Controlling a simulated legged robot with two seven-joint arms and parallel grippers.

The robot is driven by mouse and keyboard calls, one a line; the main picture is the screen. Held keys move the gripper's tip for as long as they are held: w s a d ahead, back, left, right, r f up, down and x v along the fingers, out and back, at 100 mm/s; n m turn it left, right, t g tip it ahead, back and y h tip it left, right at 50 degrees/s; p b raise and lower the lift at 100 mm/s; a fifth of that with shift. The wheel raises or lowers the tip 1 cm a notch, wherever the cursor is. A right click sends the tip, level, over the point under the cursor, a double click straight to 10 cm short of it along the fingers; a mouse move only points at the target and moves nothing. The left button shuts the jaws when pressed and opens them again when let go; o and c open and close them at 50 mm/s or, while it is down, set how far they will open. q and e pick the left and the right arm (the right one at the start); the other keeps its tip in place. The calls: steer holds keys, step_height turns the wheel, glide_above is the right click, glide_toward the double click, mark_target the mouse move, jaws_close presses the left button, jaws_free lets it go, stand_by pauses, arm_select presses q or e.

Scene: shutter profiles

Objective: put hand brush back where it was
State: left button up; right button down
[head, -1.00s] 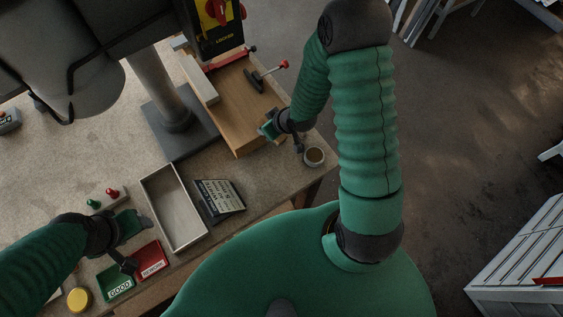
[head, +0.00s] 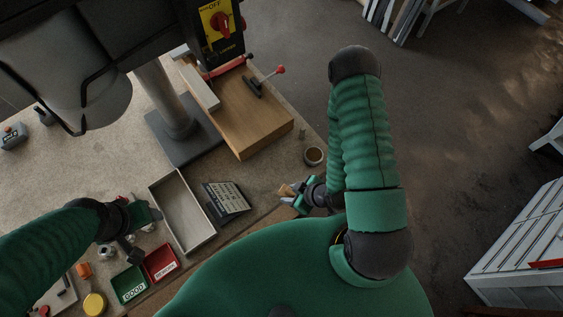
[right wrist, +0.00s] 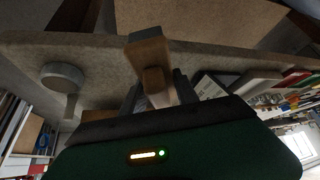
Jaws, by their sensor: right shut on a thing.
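The hand brush shows as a light brown wooden piece (head: 285,190) at the tip of my right gripper (head: 300,203) in the head view. In the right wrist view the wooden piece (right wrist: 149,50) stands up between the dark fingers of my right gripper (right wrist: 155,92), which is shut on it. I cannot make out the bristles. The right gripper is near the front edge of the workbench (head: 262,180), right of the grey calendar-like stand. My left gripper (head: 150,212) is over the bench left of the grey tray. Its finger opening is not clear.
An empty grey tray (head: 183,212) and the dark stand (head: 226,200) are between the grippers. A wooden board (head: 240,118) lies under the drill press (head: 172,95). Green (head: 129,284) and red (head: 160,261) bins are at the front.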

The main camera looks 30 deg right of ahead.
steer(key=w+b, duration=0.2)
steer(key=b, duration=0.2)
steer(key=w+d+f+b, duration=0.1)
steer(key=w+b, duration=0.2)
steer(key=w+d+f+b, duration=0.1)
steer(key=w+b, duration=0.2)
steer(key=b, duration=0.1)
steer(key=shift+w+b, duration=0.2)
steer(key=shift+b, duration=0.1)
steer(key=p, duration=0.2)
glide_above(272, 160)
steer(key=s+d, duration=0.1)
steer(key=s, duration=0.1)
steer(key=shift+w+r, duration=0.15)
steer(key=shift+r, duration=0.15)
step_height(272, 160, down, 3)
steer(key=shift+f, duration=0.1)
steer(key=shift+d+f, duration=0.25)
steer(key=shift+f, duration=0.05)
steer(key=c, duration=0.9)
jaws_free()
steer(key=shift+a, duration=0.15)
